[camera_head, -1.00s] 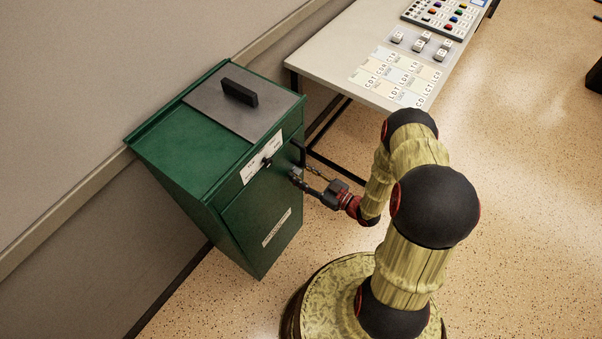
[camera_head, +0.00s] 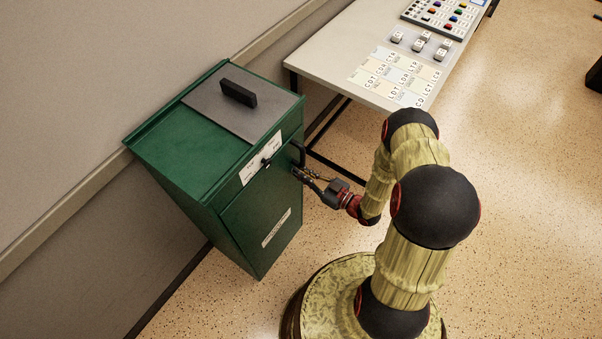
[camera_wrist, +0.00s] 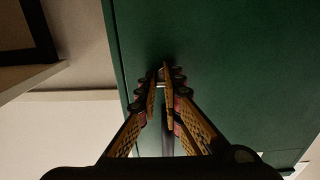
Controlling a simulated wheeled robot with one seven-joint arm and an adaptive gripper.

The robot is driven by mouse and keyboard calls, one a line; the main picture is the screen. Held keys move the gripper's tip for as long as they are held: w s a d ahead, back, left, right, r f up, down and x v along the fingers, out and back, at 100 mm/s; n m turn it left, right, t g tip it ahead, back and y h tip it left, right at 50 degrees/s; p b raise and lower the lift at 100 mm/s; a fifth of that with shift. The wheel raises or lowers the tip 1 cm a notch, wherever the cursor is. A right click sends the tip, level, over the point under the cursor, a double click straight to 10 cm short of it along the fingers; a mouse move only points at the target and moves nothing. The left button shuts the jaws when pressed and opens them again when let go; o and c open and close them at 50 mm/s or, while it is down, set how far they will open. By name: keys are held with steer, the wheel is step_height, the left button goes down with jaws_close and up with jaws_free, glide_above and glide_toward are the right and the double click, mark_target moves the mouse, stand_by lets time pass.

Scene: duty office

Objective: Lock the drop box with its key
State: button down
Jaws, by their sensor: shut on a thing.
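The green drop box (camera_head: 200,150) stands against the wall, with a grey top plate. Its front has a white label with a small black lock fitting (camera_head: 266,162); I cannot tell whether a key is in it. A black bar handle (camera_head: 299,152) is at the right edge of the front. My gripper (camera_head: 297,173) is shut at the handle's lower end, seemingly on it. In the wrist view the fingertips (camera_wrist: 161,76) meet close to the green front (camera_wrist: 220,60) around something small and dark. The fingers mostly hide it, and no key can be made out.
A table (camera_head: 335,58) behind to the right holds lettered cards (camera_head: 400,75), several white cubes (camera_head: 425,43) and a button panel (camera_head: 447,15). The wall is close behind the box. The speckled floor to the right is open.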

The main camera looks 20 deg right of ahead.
steer(key=shift+s+a+f+n, duration=0.2)
steer(key=shift+s+a+n, duration=0.1)
steer(key=shift+s+a, duration=0.25)
steer(key=n+b, duration=0.1)
steer(key=n, duration=0.1)
steer(key=shift+n, duration=0.3)
steer(key=n+b, duration=0.2)
steer(key=n, duration=0.3)
steer(key=shift+a+f+n, duration=0.1)
steer(key=shift+f+n, duration=0.05)
steer(key=shift+n, duration=0.15)
steer(key=n+b, duration=0.1)
steer(key=n, duration=0.3)
steer(key=shift+s+b, duration=0.1)
steer(key=shift+b, duration=0.3)
steer(key=n+b, duration=0.2)
steer(key=n, duration=0.3)
steer(key=c, duration=2)
jaws_free()
steer(key=o, duration=0.4)
steer(key=shift+w+d+r, duration=0.25)
steer(key=shift+w, duration=0.05)
